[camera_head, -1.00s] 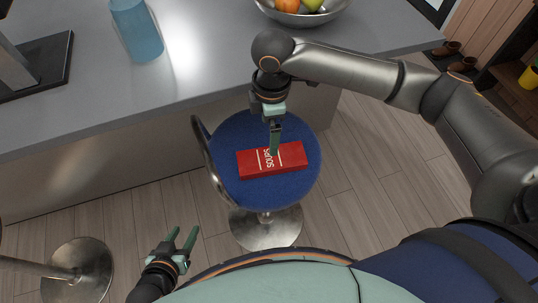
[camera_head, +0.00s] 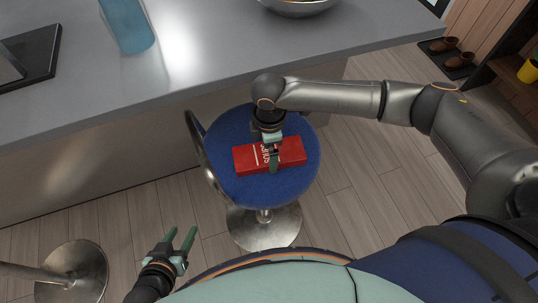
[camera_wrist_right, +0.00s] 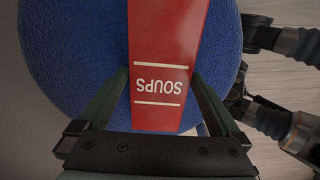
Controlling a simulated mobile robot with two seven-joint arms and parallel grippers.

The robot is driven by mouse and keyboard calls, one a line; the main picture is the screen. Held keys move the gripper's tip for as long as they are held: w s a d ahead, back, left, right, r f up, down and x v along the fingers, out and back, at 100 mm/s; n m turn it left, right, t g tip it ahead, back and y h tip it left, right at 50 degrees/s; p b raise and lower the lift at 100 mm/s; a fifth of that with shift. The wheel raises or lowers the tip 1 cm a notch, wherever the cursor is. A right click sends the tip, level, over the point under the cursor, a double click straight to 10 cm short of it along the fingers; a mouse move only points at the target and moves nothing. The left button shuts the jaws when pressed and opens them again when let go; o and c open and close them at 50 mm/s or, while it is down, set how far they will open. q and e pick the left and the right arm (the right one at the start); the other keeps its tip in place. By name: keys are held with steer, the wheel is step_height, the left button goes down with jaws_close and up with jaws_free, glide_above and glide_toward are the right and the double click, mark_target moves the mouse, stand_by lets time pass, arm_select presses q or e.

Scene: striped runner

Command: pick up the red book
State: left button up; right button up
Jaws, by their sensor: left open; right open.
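The red book (camera_head: 291,152), marked "SOUPS", lies flat on the blue seat of a stool (camera_head: 245,191). My right gripper (camera_head: 272,165) is over the book in the head view, pointing down. In the right wrist view the red book (camera_wrist_right: 166,45) runs between the two green fingers of my right gripper (camera_wrist_right: 160,100). The fingers are open, one along each side of the book; I cannot tell whether they touch it. My left gripper (camera_head: 181,244) is open and empty, low in the head view, left of the stool's base and away from the book.
A grey counter (camera_head: 220,50) stands behind the stool, with a blue glass (camera_head: 128,25), a bowl (camera_head: 298,5) and a dark stand (camera_head: 32,58) on it. The stool's backrest (camera_head: 198,150) rises at its left. Another stool base (camera_head: 78,270) is at lower left.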

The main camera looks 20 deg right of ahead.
steer(key=shift+f, duration=0.1)
steer(key=c, duration=1.4)
